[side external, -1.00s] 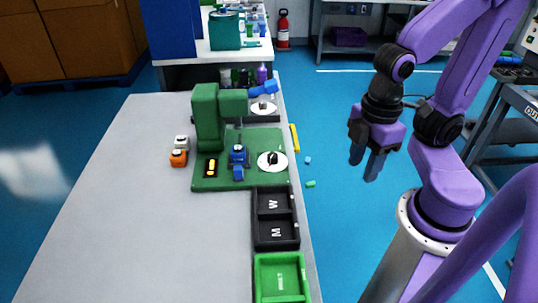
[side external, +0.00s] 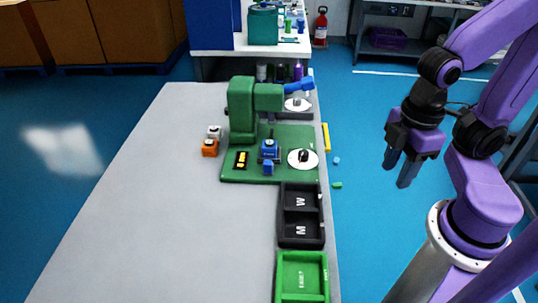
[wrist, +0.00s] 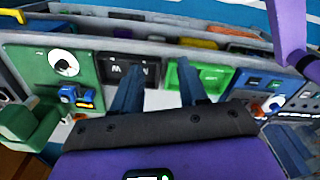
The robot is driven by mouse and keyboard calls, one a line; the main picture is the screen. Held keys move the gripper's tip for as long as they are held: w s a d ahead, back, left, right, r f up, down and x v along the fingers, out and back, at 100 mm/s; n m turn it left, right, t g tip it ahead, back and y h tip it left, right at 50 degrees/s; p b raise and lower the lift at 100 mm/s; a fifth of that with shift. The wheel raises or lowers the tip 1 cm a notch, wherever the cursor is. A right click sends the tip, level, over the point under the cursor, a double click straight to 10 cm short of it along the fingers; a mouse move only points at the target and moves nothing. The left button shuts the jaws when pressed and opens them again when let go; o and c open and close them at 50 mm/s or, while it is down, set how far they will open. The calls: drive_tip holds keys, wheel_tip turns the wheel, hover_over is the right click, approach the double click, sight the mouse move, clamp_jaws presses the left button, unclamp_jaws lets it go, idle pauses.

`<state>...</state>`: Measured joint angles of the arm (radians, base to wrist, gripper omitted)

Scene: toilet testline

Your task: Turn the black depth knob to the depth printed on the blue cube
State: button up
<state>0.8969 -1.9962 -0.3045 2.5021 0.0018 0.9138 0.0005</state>
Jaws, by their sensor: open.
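The black depth knob (side external: 303,156) sits on a round white dial on the green machine's base, at its right side. In the wrist view the knob (wrist: 64,65) and dial are at the upper left. A blue cube (side external: 269,149) is on the base left of the dial, with another blue part just in front of it. The wrist view shows this blue cluster (wrist: 72,95) too; the print on it is too small to read. My gripper (side external: 397,172) is open and empty, in the air right of the table, apart from the knob. Its fingers also show in the wrist view (wrist: 158,67).
The green machine (side external: 241,107) stands behind the base. Black (side external: 301,242) and green (side external: 302,255) trays line the near right edge. The table's left is clear.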

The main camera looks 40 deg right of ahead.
drive_tip(key=o, duration=0.3)
drive_tip(key=shift+o, duration=0.3)
drive_tip(key=shift+w+a, duration=0.1)
drive_tip(key=shift+w, duration=0.15)
drive_tip(key=m, duration=0.7)
hover_over(305, 152)
wheel_tip(305, 152, down, 4)
drive_tip(key=shift+h, duration=0.4)
wheel_tip(305, 152, down, 17)
drive_tip(key=shift+a+f, duration=0.15)
drive_tip(key=c, duration=1)
